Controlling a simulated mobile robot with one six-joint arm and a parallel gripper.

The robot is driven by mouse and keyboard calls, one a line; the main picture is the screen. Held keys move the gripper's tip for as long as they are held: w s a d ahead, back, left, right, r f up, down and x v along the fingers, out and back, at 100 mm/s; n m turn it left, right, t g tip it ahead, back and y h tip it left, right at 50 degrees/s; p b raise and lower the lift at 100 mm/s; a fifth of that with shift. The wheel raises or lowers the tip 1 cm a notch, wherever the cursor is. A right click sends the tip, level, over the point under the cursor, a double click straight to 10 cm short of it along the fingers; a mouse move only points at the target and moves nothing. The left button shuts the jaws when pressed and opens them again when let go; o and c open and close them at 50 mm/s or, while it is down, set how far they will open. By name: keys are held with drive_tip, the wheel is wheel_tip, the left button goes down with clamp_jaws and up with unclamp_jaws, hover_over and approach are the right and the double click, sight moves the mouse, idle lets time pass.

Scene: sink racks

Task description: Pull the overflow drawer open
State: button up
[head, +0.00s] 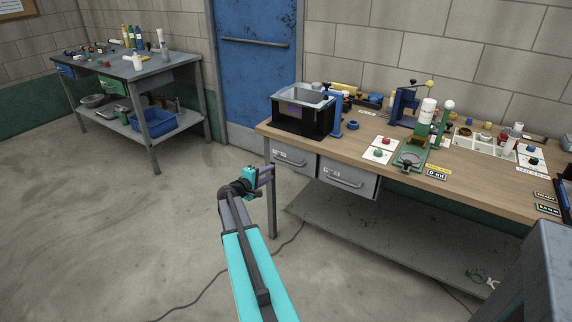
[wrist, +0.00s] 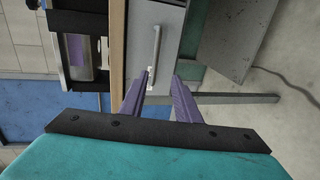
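Two grey drawers hang under the wooden workbench, a left drawer (head: 294,163) and a right drawer (head: 350,185). Both look closed, with bar handles and small labels too small to read, so I cannot tell which is the overflow drawer. My gripper (head: 266,176) is in front of and left of the left drawer, near the bench leg. In the wrist view, my gripper (wrist: 159,75) is open and empty, its purple fingers pointing at a drawer front (wrist: 170,28). The drawer's handle (wrist: 156,48) lies ahead of the fingertips, apparently untouched.
The workbench (head: 335,146) carries a black-framed tank (head: 303,112), a green stand (head: 412,150) and several small items. A lower shelf (head: 375,235) spans beneath. A grey block (head: 551,265) stands at lower right. The floor left of my arm is clear except for a cable.

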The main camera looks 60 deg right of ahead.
sight(286, 161)
drive_tip(key=shift+d+r, duration=0.4)
drive_tip(key=shift+p+x, duration=1.25)
drive_tip(key=shift+x, duration=5.65)
drive_tip(key=shift+r, duration=0.1)
clamp_jaws()
